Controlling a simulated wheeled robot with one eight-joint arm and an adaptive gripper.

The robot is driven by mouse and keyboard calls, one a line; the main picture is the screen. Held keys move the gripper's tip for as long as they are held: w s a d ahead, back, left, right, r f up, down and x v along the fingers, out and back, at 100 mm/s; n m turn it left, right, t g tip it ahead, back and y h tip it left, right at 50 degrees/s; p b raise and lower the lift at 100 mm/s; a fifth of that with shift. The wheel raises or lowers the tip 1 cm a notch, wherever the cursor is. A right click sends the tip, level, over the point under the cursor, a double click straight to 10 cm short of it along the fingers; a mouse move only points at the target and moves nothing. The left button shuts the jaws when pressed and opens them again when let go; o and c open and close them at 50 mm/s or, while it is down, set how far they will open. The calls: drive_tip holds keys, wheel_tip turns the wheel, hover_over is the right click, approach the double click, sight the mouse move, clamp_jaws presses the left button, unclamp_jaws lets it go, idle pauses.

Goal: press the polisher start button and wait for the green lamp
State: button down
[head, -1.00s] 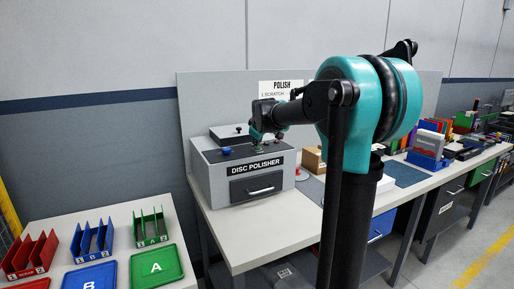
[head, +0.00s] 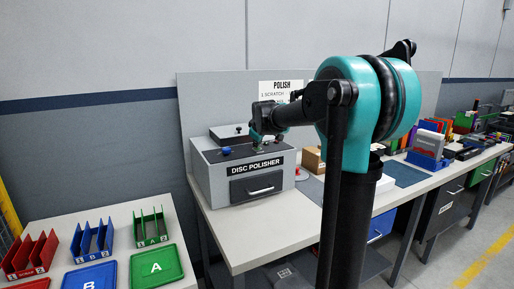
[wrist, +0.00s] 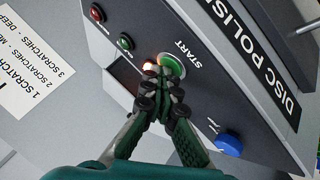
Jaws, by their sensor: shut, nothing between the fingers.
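The disc polisher (head: 215,175) is a grey box on the bench, labelled DISC POLISHER. In the wrist view its round green START button (wrist: 172,65) is on the top face. My gripper (wrist: 160,76) is shut and empty, its fingertips at the near edge of the button; I cannot tell whether the button is pressed in. A small lamp (wrist: 150,66) beside the fingertips glows orange-white. A green lamp (wrist: 126,42) and a red lamp (wrist: 97,13) stand in line with it and look dark.
A blue knob (wrist: 229,145) is on the polisher's top, right of my fingers. A dark opening lies left of them. A white scratch notice (wrist: 30,75) is at the left. Coloured trays and racks (head: 155,265) stand on the table at the lower left.

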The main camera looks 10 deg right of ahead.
drive_tip(key=shift+r, duration=1.2)
wheel_tip(320, 180, up, 5)
idle(0.7)
